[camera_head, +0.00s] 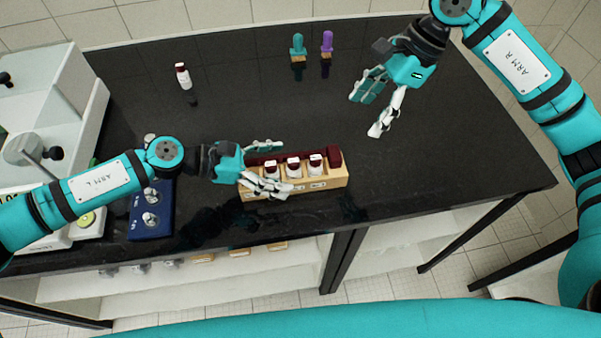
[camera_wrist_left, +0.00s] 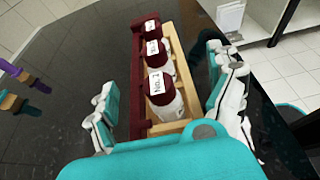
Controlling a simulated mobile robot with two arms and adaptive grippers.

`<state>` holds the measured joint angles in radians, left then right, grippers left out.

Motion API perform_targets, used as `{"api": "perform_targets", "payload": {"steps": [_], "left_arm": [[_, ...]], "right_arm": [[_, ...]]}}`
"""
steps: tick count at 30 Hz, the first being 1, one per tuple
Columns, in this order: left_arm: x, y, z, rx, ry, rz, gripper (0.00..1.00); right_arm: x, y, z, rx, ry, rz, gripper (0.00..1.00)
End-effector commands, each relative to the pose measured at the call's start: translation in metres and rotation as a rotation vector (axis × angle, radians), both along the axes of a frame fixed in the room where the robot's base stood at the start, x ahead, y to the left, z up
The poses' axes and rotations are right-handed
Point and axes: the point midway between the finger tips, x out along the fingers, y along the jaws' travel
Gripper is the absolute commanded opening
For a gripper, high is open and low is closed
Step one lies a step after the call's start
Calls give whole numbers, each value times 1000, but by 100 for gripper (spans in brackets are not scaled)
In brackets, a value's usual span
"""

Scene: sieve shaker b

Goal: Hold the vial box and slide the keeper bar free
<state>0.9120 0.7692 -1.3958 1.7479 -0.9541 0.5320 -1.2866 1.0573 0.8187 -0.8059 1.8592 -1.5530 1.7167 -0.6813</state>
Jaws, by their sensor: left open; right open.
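The vial box (camera_head: 330,179) is a light wooden tray near the front of the black bench. It holds several white vials with dark red caps; one vial (camera_wrist_left: 160,88) with a labelled cap is closest in the left wrist view. The dark red keeper bar (camera_head: 334,156) runs along the back side of the box, and it shows as a long strip in the left wrist view (camera_wrist_left: 137,75). My left gripper (camera_head: 272,167) is open at the box's left end, with one finger on either side. My right gripper (camera_head: 374,108) is open and empty above the bench, behind and right of the box.
A blue block with metal knobs (camera_head: 151,222) stands left of the box, beside a white machine (camera_head: 58,95). A lone red-capped vial (camera_head: 184,78) and teal (camera_head: 298,45) and purple (camera_head: 327,43) handled tools stand farther back. The bench right of the box is clear.

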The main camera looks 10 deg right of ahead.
Motion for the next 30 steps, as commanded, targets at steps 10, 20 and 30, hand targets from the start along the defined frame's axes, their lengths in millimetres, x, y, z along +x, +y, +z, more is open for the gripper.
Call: {"api": "perform_targets", "payload": {"steps": [10,20,30], "left_arm": [[-1,39,15,2,0,5,90],[-5,97,39,2,1,3,90],[-7,111,46,0,0,-1,90]], "right_arm": [[0,0,0,0,0,0,68],[0,0,0,0,0,0,68],[0,0,0,0,0,0,68]]}}
